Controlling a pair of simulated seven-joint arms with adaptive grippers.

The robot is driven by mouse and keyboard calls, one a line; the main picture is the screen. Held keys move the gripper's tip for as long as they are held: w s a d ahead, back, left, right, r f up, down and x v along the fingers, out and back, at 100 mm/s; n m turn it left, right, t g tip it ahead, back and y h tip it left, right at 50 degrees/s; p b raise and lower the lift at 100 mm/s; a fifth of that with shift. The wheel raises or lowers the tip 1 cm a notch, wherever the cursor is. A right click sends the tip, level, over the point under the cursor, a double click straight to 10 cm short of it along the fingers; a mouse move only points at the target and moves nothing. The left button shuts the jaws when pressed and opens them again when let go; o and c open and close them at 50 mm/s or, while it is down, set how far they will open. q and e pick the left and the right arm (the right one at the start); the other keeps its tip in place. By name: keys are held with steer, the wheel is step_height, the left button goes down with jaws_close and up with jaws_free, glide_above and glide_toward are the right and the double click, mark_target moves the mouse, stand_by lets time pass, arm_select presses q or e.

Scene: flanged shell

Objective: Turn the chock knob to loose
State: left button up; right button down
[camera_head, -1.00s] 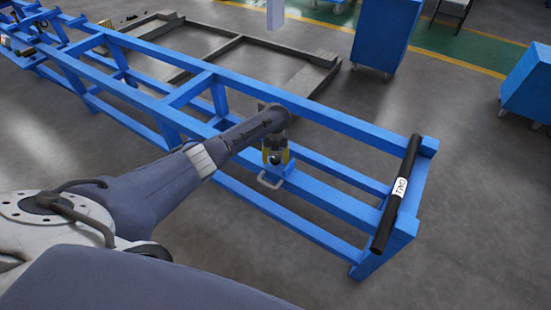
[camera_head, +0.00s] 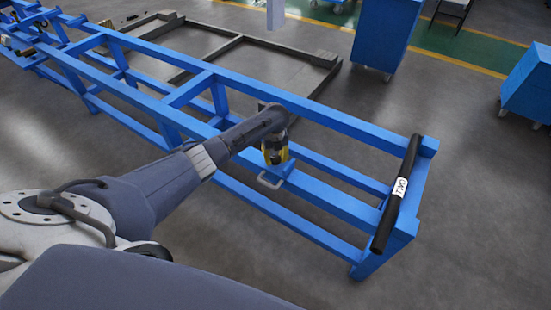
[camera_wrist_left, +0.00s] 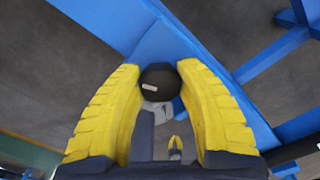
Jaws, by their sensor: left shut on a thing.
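The chock knob is a round black knob with a pale mark; it shows in the left wrist view (camera_wrist_left: 160,82), between the yellow fingers. My left gripper (camera_head: 274,158) is over the blue frame's near rail in the head view. In the left wrist view its two yellow fingers (camera_wrist_left: 163,95) are shut on the knob, one at each side. The knob's pale mark lies close to level in that view. In the head view the fingers mostly hide the knob. A grey handle (camera_head: 268,181) sticks out just below the gripper. My right gripper is not in view.
The long blue frame (camera_head: 340,127) runs across the floor. A black bar with a white label (camera_head: 399,187) lies across its right end. Blue cabinets (camera_head: 385,35) stand at the back right. Open floor (camera_head: 480,200) lies to the right.

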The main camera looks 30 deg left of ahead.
arm_select(q)
steer(key=n, duration=0.3)
steer(key=shift+a+n, duration=0.1)
steer(key=shift+n, duration=0.3)
steer(key=n, duration=0.3)
steer(key=shift+s+n, duration=0.1)
steer(key=shift+n, duration=0.2)
steer(key=n, duration=0.6)
steer(key=shift+s, duration=0.1)
steer(key=n, duration=0.6)
steer(key=shift+s+n, duration=0.15)
steer(key=shift+n, duration=0.25)
steer(key=n, duration=0.6)
steer(key=shift+s+f, duration=0.1)
steer(key=shift+n, duration=0.4)
steer(key=o, duration=1)
steer(key=shift+d, duration=0.2)
